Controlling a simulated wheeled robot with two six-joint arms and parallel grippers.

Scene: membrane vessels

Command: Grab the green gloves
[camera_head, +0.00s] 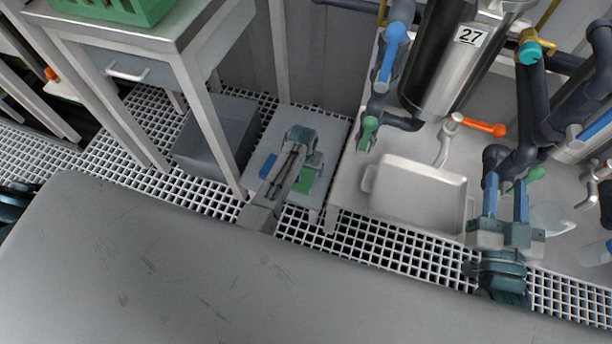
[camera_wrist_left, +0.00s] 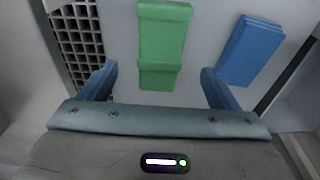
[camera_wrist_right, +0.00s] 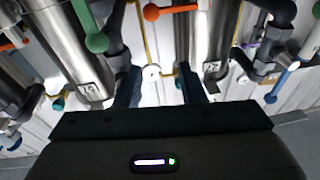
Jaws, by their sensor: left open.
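The green gloves (camera_wrist_left: 163,45) show in the left wrist view as a flat green bundle on a grey surface. In the head view, part of the green gloves (camera_head: 305,180) shows beside my left arm on a low grey stand. My left gripper (camera_wrist_left: 158,69) is open and empty, pointing down, with the gloves between and ahead of its fingers; their height gap is hard to judge. In the head view its fingertips are hidden by the wrist. My right gripper (camera_head: 505,185) is open and empty, pointing toward the vessels, far to the right of the gloves.
A blue flat bundle (camera_wrist_left: 250,50) lies right of the gloves in the left wrist view. A grey bin (camera_head: 215,135) and a metal table (camera_head: 190,40) stand left of the stand. A white tray (camera_head: 418,193), pipes and vessel 27 (camera_head: 450,70) stand to the right.

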